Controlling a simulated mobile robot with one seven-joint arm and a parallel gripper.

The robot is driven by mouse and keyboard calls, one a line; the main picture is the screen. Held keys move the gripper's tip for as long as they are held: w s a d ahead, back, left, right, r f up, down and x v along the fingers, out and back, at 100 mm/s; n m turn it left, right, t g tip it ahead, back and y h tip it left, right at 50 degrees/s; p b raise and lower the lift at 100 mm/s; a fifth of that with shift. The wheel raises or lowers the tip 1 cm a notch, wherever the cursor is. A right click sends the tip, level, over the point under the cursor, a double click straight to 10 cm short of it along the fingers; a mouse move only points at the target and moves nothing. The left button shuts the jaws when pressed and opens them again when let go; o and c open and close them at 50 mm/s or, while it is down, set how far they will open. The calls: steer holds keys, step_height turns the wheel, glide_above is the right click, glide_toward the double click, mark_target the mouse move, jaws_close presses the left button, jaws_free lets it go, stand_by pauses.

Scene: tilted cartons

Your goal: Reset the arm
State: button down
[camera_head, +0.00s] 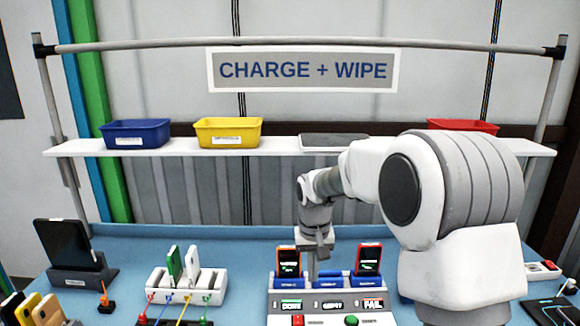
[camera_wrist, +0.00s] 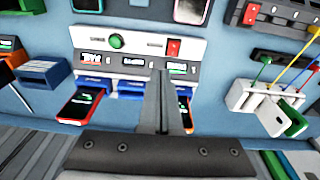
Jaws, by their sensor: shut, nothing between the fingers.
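My arm reaches in from the right side of the head view and bends down to my gripper (camera_head: 313,262). The gripper points down over the middle of the charging station (camera_head: 342,321), between an orange device (camera_head: 288,261) and a red device (camera_head: 368,259) standing in its blue slots. In the wrist view the fingers (camera_wrist: 163,85) are together with nothing between them, in front of the station's panel (camera_wrist: 125,48). The fingertips overlap the station's middle in the picture; I cannot tell whether they touch it.
A shelf (camera_head: 280,147) behind carries a blue bin (camera_head: 136,134), a yellow bin (camera_head: 227,133) and a red bin (camera_head: 462,127). On the blue table, a white rack (camera_head: 187,290) with cables stands left of the station. A tablet (camera_head: 66,245) stands farther left.

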steer(key=s+d+r+t, duration=0.1)
steer(key=s+d+r, duration=0.2)
steer(key=s+r, duration=0.35)
steer(key=s+d+r+t, duration=0.1)
steer(key=s+d+r, duration=0.2)
steer(key=s+r, duration=0.4)
steer(key=s+d+f+t, duration=0.1)
steer(key=s+d+t, duration=0.1)
steer(key=s, duration=1.3)
steer(key=shift+s+d, duration=0.2)
steer(key=shift+d, duration=0.1)
steer(key=shift+a, duration=0.15)
